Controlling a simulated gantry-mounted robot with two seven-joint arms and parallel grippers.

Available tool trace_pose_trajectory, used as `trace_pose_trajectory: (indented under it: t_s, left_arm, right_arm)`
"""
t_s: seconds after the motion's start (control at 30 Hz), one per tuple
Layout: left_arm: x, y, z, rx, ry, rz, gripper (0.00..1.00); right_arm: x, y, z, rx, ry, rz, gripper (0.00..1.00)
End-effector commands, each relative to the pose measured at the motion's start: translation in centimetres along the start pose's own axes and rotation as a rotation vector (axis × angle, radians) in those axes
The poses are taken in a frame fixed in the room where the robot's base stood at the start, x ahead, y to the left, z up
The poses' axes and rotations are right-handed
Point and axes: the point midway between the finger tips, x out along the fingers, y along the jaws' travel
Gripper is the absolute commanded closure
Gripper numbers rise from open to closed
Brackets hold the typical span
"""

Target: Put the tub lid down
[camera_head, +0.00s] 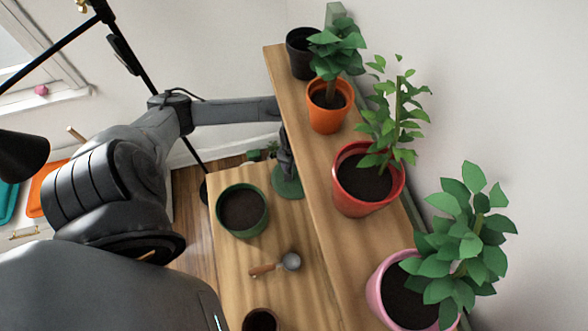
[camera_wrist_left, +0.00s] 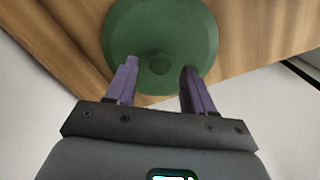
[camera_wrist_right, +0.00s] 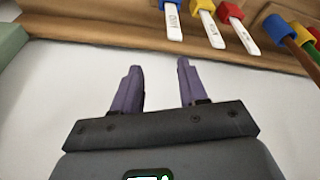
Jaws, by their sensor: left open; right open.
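The round green lid (camera_head: 288,184) lies on the lower wooden bench at its far end, beside the shelf. In the left wrist view the lid (camera_wrist_left: 160,22) looks flat on the wood, with its small knob (camera_wrist_left: 159,63) between my fingertips. My left gripper (camera_wrist_left: 158,68) is open around the knob, with a gap on both sides. In the head view this gripper (camera_head: 287,166) is at the lid, partly hidden by the shelf edge. The green tub (camera_head: 242,210) stands uncovered on the bench, filled with dark soil. My right gripper (camera_wrist_right: 159,66) is open and empty.
The raised shelf (camera_head: 290,105) carries potted plants in orange (camera_head: 328,118), red (camera_head: 366,203) and pink (camera_head: 385,290) pots. A small scoop (camera_head: 275,265) and a brown pot (camera_head: 261,320) are on the bench (camera_head: 225,275). White plant labels (camera_wrist_right: 203,25) show near my right gripper.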

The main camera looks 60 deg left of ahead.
Motion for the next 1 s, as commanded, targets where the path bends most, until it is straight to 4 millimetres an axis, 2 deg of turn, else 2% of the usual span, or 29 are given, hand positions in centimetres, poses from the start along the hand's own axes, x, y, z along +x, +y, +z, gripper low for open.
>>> trace_pose_trajectory:
  t_s: [0.1, 0.23, 0.37, 0.47, 0.57, 0.73, 0.8, 0.9, 1.0]
  left_arm:
    - [-2.4, 0.0, -0.1, 0.002, 0.004, 0.0, 0.47]
    - [-4.1, 0.0, -0.1, 0.001, 0.003, -0.001, 0.47]
    - [-5.1, 0.3, 0.1, 0.013, 0.005, 0.006, 0.47]
    - [-4.9, 1.6, 0.9, 0.067, 0.014, 0.036, 0.47]
    - [-4.2, 4.4, 2.6, 0.183, 0.046, 0.103, 0.47]
    - [-3.8, 11.6, 7.2, 0.458, 0.179, 0.263, 0.47]
    - [-4.5, 14.4, 9.3, 0.561, 0.258, 0.316, 0.47]
    - [-6.3, 17.1, 11.5, 0.67, 0.372, 0.347, 0.47]
    - [-8.3, 18.0, 13.1, 0.739, 0.455, 0.328, 0.47]
  right_arm:
    - [-1.2, 0.0, -0.4, 0.003, 0.001, -0.002, 0.57]
    - [-2.1, -0.1, -0.7, 0.005, 0.002, -0.004, 0.57]
    - [-2.6, -0.1, -0.9, 0.006, 0.003, -0.005, 0.57]
    - [-2.7, -0.1, -0.9, 0.006, 0.003, -0.005, 0.57]
    - [-2.7, 0.0, -0.9, 0.006, 0.003, -0.005, 0.57]
    - [-2.7, 0.0, -0.9, 0.004, 0.003, -0.003, 0.57]
    - [-2.7, 0.0, -0.9, 0.002, 0.002, -0.002, 0.57]
    - [-2.7, 0.1, -0.9, 0.0, 0.002, 0.0, 0.57]
    - [-2.7, 0.1, -0.9, -0.002, 0.002, 0.002, 0.57]
